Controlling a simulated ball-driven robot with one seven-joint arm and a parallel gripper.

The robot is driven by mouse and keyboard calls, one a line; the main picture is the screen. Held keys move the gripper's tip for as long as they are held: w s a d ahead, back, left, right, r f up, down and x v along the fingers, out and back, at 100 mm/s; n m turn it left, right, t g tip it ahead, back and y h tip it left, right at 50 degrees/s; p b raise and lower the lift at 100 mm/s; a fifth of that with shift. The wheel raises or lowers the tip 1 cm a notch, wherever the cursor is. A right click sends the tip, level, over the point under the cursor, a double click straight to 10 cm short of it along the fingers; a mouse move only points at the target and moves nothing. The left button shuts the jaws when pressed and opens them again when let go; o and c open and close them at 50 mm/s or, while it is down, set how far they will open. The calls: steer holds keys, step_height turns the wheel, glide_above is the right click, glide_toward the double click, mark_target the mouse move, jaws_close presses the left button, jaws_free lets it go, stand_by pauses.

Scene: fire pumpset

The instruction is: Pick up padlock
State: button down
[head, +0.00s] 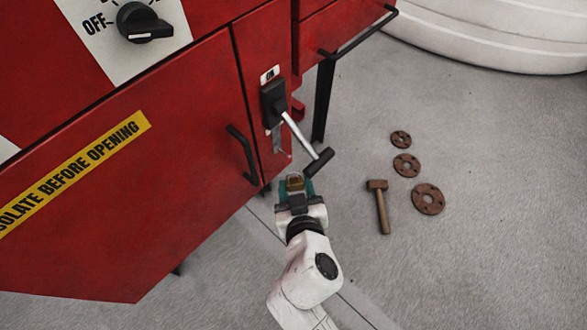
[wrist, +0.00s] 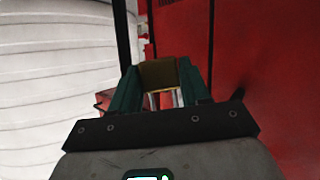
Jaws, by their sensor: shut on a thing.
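The padlock (head: 295,181) is a small brass-brown body between the fingers of my gripper (head: 296,186), in front of the red cabinet near its lower right edge. In the wrist view, my gripper (wrist: 160,86) has its two teal fingers shut on the sides of the padlock (wrist: 160,74). Pale metal bits show just below the padlock body there; I cannot tell whether they are its shackle. The padlock sits close to the black grip of the switch lever in the head view. I cannot tell whether it touches anything besides the fingers.
The red cabinet (head: 120,190) fills the left. Its lever (head: 304,138) and black door handle (head: 242,154) stick out near my gripper. A hammer (head: 381,206) and rusty flanges (head: 428,199) lie on the grey floor at right. A white tank (head: 490,40) stands behind.

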steer(key=s+d+b, duration=0.1)
steer(key=s+d, duration=0.2)
steer(key=s, duration=0.9)
steer(key=shift+s, duration=0.35)
